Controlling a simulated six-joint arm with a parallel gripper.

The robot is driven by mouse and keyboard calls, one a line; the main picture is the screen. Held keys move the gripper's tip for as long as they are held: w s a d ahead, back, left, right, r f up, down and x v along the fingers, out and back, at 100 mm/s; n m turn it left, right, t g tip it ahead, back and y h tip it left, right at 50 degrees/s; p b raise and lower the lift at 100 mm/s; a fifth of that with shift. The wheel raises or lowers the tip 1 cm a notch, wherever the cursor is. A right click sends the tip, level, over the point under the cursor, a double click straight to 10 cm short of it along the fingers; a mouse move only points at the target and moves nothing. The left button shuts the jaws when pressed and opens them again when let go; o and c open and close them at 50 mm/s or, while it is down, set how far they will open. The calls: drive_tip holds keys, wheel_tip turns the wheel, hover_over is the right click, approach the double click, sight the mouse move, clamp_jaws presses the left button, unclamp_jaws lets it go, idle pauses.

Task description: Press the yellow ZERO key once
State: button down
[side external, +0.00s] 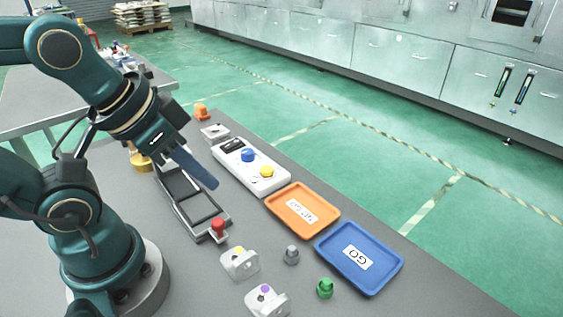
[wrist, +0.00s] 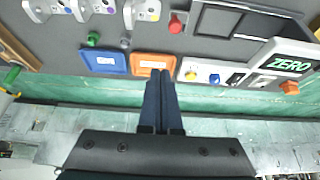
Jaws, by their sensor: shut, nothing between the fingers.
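A dark display (wrist: 290,64) there shows ZERO in green letters. My gripper (side external: 213,185) is shut and empty, pointing down. In the side external view its tips appear left of the control box, apart from the yellow key; their exact height is unclear.
A dark framed fixture (side external: 196,210) with a red knob (side external: 218,226) stands below my gripper. An orange tray (side external: 327,227) and a blue tray (side external: 384,275) lie beyond the box's near end. Castings (side external: 240,264) and grey (side external: 291,255) and green (side external: 325,288) pieces stand nearby.

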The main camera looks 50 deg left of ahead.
drive_tip(key=w+a+r+m+t, duration=0.3)
drive_tip(key=w+r+m+t, duration=0.25)
drive_tip(key=w+m, duration=0.3)
drive_tip(key=w+a+r+m+t, duration=0.35)
drive_tip(key=w+r+m, duration=0.4)
drive_tip(key=m, duration=0.25)
drive_tip(key=m+g+h, duration=0.3)
drive_tip(key=m+g, duration=0.3)
drive_tip(key=m, duration=0.6)
hover_over(262, 170)
wheel_tip(262, 170, down, 14)
drive_tip(key=shift+f, duration=0.1)
drive_tip(key=shift+f, duration=4.4)
